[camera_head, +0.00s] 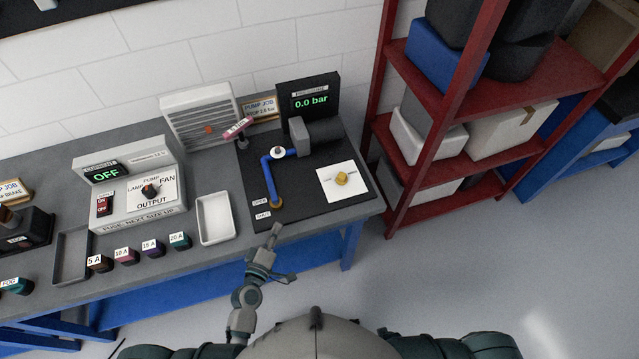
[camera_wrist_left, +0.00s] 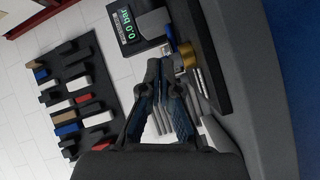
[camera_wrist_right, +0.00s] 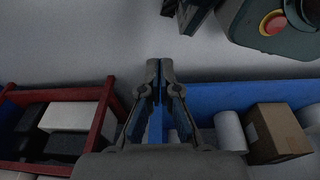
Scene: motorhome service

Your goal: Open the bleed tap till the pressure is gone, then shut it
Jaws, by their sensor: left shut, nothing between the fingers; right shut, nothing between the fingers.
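The pressure display (camera_head: 310,102) reads 0.0 bar; it also shows in the left wrist view (camera_wrist_left: 128,28). A blue pipe (camera_head: 266,178) runs down the black board (camera_head: 300,205) to a brass fitting (camera_head: 277,203) beside OPEN and SHUT labels (camera_head: 262,209). I cannot tell the tap's exact setting. A brass knob (camera_head: 341,178) sits on a white plate to the right. My left gripper (camera_head: 275,232) is shut and empty, just in front of the board's front edge, below the brass fitting. My right gripper (camera_wrist_right: 166,68) is shut and empty, away from the board, seen only in its wrist view.
A pink-tagged lever (camera_head: 238,128) stands at the board's back left. A power supply (camera_head: 130,185) reading OFF, a white tray (camera_head: 214,218) and several fuses lie left on the bench. A red shelf rack (camera_head: 384,190) stands right. Open floor lies in front.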

